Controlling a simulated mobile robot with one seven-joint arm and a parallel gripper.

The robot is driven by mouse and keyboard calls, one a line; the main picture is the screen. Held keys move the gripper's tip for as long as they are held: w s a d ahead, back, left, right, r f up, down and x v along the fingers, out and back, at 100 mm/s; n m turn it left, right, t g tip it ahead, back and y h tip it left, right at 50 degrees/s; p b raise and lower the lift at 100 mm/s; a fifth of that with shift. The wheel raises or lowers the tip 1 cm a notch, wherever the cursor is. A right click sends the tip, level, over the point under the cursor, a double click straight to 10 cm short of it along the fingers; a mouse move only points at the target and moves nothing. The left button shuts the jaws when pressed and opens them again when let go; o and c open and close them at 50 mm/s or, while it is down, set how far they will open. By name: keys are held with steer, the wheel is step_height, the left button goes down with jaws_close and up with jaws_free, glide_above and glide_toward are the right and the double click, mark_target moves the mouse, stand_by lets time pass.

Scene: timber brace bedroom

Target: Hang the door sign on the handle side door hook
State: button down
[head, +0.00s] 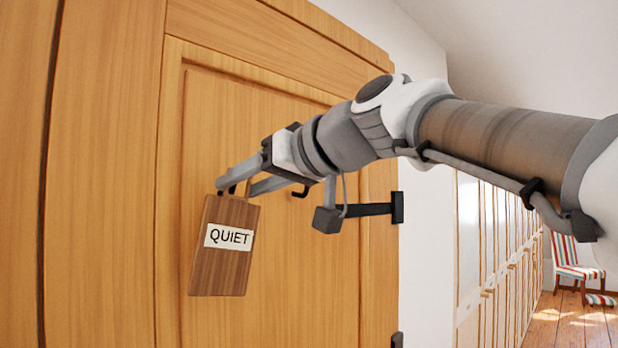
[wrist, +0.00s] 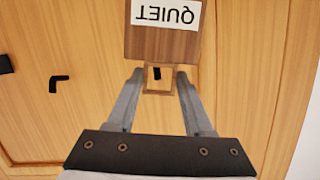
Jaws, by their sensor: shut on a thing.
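The door sign (head: 222,268) is a brown wooden board with a white QUIET label, hanging slightly tilted in front of the door. In the wrist view the sign (wrist: 160,45) appears upside down, with a narrow loop at its end. My gripper (head: 236,184) is shut on the sign's loop; its fingertips also show in the wrist view (wrist: 158,76). A black door hook (wrist: 157,73) shows within the loop's opening; I cannot tell whether the loop is around it or in front of it. Another black hook (head: 302,192) is bare, farther right on the door.
The wooden door (head: 285,285) fills the left, with a raised frame. A black strap-like fitting (head: 370,209) is at its right edge. Pale cupboards (head: 500,250) and a striped chair (head: 572,260) stand far right, clear of my gripper.

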mark_target(234, 197)
steer(key=shift+w+a+p, duration=0.35)
steer(key=shift+w+a, duration=0.35)
steer(key=shift+a, duration=0.15)
steer(key=shift+w+a+f+b, duration=0.2)
steer(key=shift+a+f+b, duration=0.05)
steer(key=shift+f+b, duration=0.2)
steer(key=shift+w+a+f+b, duration=0.2)
steer(key=shift+f+b, duration=0.2)
steer(key=shift+f, duration=0.05)
steer(key=shift+c, duration=1)
jaws_free()
